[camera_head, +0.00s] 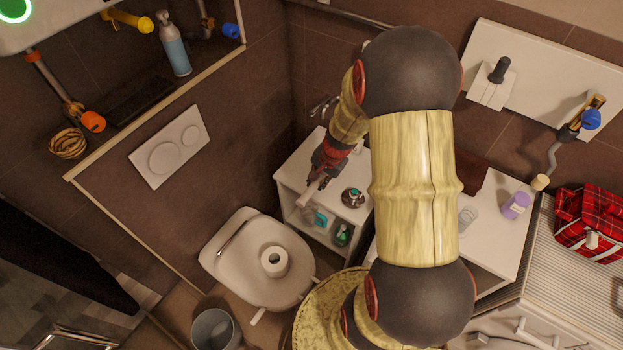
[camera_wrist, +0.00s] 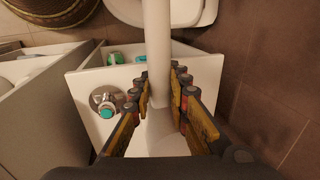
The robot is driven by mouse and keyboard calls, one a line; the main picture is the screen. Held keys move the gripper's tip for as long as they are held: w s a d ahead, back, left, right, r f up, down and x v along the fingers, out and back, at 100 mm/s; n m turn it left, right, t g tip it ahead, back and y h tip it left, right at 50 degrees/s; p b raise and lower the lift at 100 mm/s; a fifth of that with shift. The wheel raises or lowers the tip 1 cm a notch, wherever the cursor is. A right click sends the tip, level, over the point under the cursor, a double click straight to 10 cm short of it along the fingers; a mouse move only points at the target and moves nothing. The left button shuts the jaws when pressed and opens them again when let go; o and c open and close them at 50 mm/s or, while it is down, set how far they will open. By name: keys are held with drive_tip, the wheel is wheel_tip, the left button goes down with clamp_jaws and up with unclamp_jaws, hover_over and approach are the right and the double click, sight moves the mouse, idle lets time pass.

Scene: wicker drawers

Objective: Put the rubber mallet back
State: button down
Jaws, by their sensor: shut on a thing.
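My gripper (camera_head: 320,178) is shut on a pale, smooth rod, seemingly the handle of the rubber mallet (camera_head: 308,196). In the wrist view the rod (camera_wrist: 158,45) runs from between the fingers (camera_wrist: 160,88) toward the top edge, over the toilet side. A paler, wider shape shows between the fingers below it; I cannot tell whether it is part of the mallet. The mallet's head is not clearly visible. The gripper is above the small white cabinet (camera_head: 292,172). I cannot tell whether the mallet touches the cabinet top.
A round metal item with a teal centre (camera_head: 353,198) stands on the cabinet top. Teal (camera_head: 318,218) and green (camera_head: 342,235) items sit in its open front. The toilet (camera_head: 235,262) carries a paper roll (camera_head: 274,261). A white counter (camera_head: 490,235) with a purple bottle (camera_head: 515,205) is right.

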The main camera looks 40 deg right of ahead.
drive_tip(key=w+d+f+b, duration=0.1)
drive_tip(key=w+f, duration=0.1)
drive_tip(key=w, duration=0.1)
drive_tip(key=w+d+f+b, duration=0.1)
drive_tip(key=w+f, duration=0.1)
drive_tip(key=f, duration=0.1)
drive_tip(key=w+d+f, duration=0.1)
drive_tip(key=w+f, duration=0.1)
drive_tip(key=w, duration=0.1)
drive_tip(key=shift+w+d+f+b, duration=0.25)
drive_tip(key=shift+w+d+b, duration=0.1)
drive_tip(key=shift+b, duration=0.05)
drive_tip(key=shift+w+f, duration=0.1)
drive_tip(key=shift+f, duration=0.1)
drive_tip(key=shift+s+d+b+x, duration=0.15)
drive_tip(key=shift+b+x, duration=0.3)
drive_tip(key=shift+x, duration=0.35)
drive_tip(key=shift+s+d+b+x, duration=0.15)
drive_tip(key=shift+b+x, duration=0.25)
drive_tip(key=shift+x, duration=0.35)
drive_tip(key=shift+w+f, duration=0.1)
drive_tip(key=shift+f, duration=0.05)
drive_tip(key=shift+f, duration=0.15)
drive_tip(key=c, duration=1.8)
unclamp_jaws()
drive_tip(key=shift+c, duration=0.2)
drive_tip(key=shift+o, duration=0.6)
